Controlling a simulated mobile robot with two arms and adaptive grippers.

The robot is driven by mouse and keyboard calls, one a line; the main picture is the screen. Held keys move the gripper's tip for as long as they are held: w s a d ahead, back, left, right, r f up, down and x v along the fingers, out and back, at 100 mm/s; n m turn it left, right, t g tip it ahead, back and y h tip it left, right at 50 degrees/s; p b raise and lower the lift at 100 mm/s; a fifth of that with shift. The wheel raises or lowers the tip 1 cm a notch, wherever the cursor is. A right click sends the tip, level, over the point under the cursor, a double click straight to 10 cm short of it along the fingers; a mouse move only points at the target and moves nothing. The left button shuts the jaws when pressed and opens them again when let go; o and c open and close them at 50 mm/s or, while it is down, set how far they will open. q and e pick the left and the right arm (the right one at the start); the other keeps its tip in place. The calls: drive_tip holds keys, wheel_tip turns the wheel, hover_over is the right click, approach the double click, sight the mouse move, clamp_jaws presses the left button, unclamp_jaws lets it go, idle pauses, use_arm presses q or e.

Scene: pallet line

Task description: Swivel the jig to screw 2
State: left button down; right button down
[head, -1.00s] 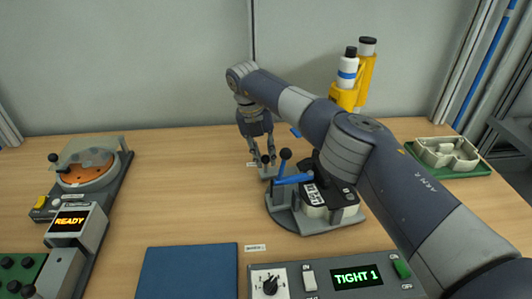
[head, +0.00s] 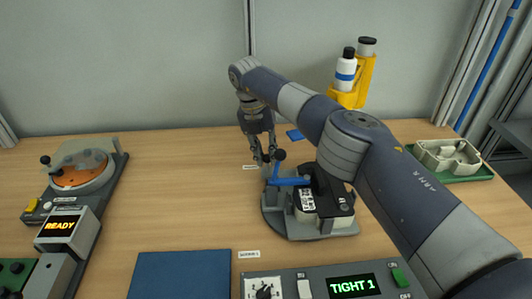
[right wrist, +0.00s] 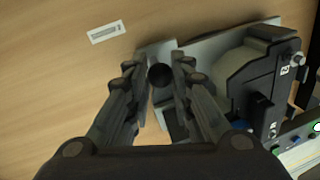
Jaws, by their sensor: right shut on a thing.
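The jig (head: 275,218) is a grey round-edged plate on the bench, holding a dark and pale housing (head: 330,205) marked with a white label. A blue lever (head: 290,182) with a black ball top stands at its left. My right gripper (head: 264,159) reaches down at the jig's far left side. In the right wrist view, my right gripper (right wrist: 160,78) is shut on a black ball knob (right wrist: 160,75) at the jig's edge. The numeral 2 shows on the housing there. My left gripper is out of view.
The front panel (head: 315,287) has a dial, switches and a display reading TIGHT 1. A blue mat (head: 180,275) lies to its left. A READY station (head: 68,228) stands at left. A green tray (head: 455,172) and yellow bottle holder (head: 352,97) are behind.

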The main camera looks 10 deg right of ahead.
drive_tip(key=shift+w+d+r, duration=0.1)
drive_tip(key=shift+w+r, duration=0.05)
drive_tip(key=c, duration=1.4)
unclamp_jaws()
wheel_tip(320, 180, up, 7)
drive_tip(key=a, duration=0.1)
drive_tip(key=shift+w, duration=0.2)
drive_tip(key=shift+a, duration=0.15)
drive_tip(key=shift+r, duration=0.1)
